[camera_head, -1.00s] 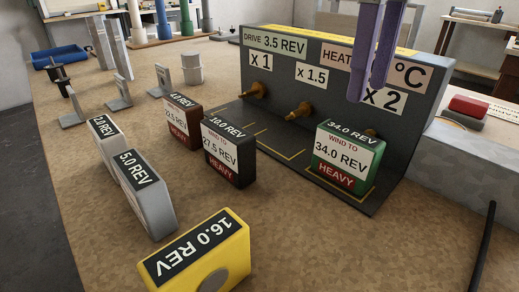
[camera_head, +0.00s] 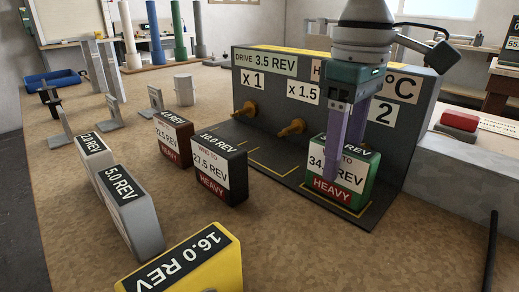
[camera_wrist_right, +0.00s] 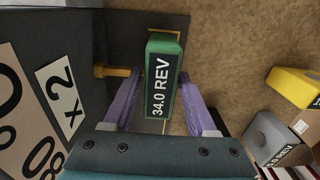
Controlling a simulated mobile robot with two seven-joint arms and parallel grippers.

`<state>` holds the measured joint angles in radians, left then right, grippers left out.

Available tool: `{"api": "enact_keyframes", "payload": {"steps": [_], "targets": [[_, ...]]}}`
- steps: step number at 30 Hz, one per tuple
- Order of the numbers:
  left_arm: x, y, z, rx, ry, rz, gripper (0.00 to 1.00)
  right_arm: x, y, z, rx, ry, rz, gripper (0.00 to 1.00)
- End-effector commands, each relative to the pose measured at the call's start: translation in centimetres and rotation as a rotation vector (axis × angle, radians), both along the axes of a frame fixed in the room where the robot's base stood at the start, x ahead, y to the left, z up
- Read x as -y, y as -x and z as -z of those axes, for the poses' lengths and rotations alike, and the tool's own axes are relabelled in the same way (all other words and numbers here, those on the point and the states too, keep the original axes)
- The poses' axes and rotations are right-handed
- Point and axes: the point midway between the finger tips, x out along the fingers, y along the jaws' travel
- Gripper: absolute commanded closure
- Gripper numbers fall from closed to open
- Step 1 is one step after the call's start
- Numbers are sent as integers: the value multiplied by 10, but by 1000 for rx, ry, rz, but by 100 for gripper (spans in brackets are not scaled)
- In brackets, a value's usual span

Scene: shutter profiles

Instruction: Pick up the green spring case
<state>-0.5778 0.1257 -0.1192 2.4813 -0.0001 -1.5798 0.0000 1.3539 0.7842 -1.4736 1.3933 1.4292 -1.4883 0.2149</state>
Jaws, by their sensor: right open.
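The green spring case (camera_head: 359,186) stands upright on the dark base of the drive rig, in front of the x 2 position, labelled 34.0 REV and HEAVY. My right gripper (camera_head: 345,150) comes down over it from above, with one purple finger in front of its labelled face. In the right wrist view the green case (camera_wrist_right: 163,75) lies between the two open purple fingers of the gripper (camera_wrist_right: 160,98), one on each side. I cannot tell whether either finger touches it. My left gripper is not in view.
The rig's upright panel (camera_head: 262,85) stands close behind the gripper, with brass pegs (camera_head: 292,127). A black case (camera_head: 219,170), a brown case (camera_head: 174,138), grey cases (camera_head: 130,205) and a yellow case (camera_head: 190,262) stand to the left. The bench front right (camera_head: 310,255) is clear.

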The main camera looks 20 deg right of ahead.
Motion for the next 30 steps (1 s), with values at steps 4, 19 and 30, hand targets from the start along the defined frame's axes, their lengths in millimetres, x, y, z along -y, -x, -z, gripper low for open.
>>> {"api": "enact_keyframes", "payload": {"steps": [4,19,30], "targets": [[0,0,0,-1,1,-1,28,0,0,0,0,0,-1,48],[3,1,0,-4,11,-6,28,0,0,-1,0,0,-1,100],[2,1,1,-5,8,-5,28,0,0,-1,2,-1,-1,100]]}}
